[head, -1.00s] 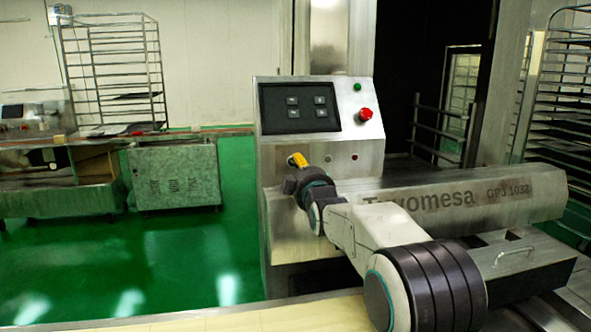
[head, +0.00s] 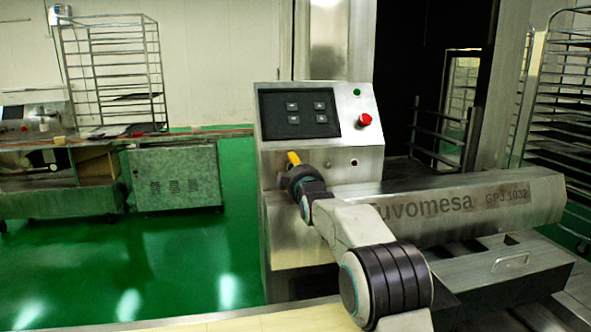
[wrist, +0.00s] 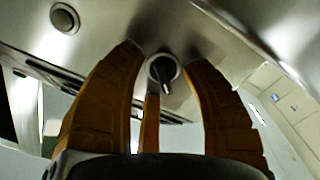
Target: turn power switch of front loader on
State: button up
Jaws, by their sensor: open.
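The front loader's power switch, a dark rotary knob (wrist: 163,70) with a pale pointer line on a round base, shows in the wrist view between the fingertips of my gripper (wrist: 160,72). The yellow-orange fingers are open, standing on both sides of the knob, with a thin third finger just below-left of it. I cannot tell whether any finger touches it. In the head view, my gripper (head: 293,160) is at the lower left of the steel control panel (head: 345,145), and the knob is hidden behind it.
The panel carries a dark screen (head: 299,113), a green button (head: 357,92) and a red mushroom button (head: 365,119). A round button (wrist: 65,17) shows upper left in the wrist view. A long steel cover (head: 480,205) extends right. Green floor (head: 170,250) is clear at left.

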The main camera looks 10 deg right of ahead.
jog(key=shift+c, duration=0.2)
grip_shut()
dwell(0.3)
